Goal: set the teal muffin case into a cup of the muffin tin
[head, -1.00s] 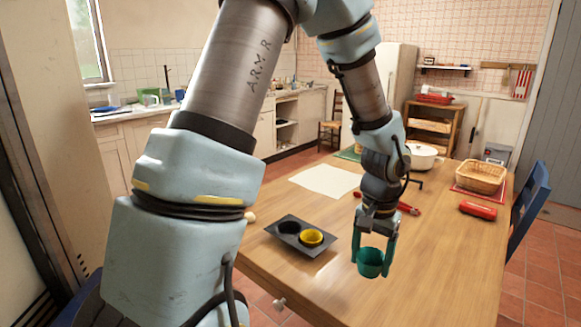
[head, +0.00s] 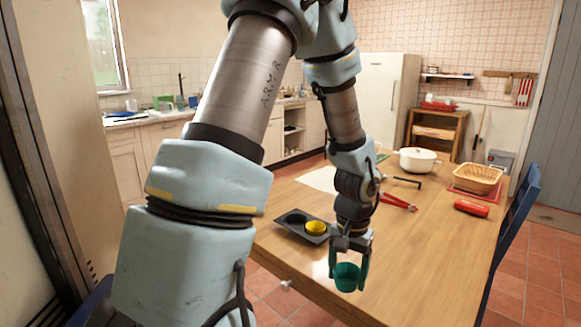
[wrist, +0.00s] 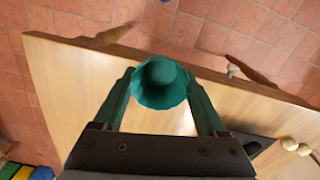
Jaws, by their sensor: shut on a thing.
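The teal muffin case (head: 346,278) is held upright between the fingers of my gripper (head: 349,265), above the near part of the table. In the wrist view the case (wrist: 160,84) sits between the two teal fingertips of my gripper (wrist: 161,88). The dark muffin tin (head: 291,229) lies on the table, to the left of and behind my gripper. It shows two cups. The right cup holds a yellow muffin case (head: 315,228). The left cup (head: 293,218) looks dark and empty. My gripper is not over the tin.
The wooden table (head: 420,255) has bare room to the right of my gripper. Red-handled pliers (head: 398,202), a white pot (head: 418,160), a wicker basket (head: 478,178) and a red item (head: 471,208) stand further back. A blue chair (head: 516,220) is at the right edge.

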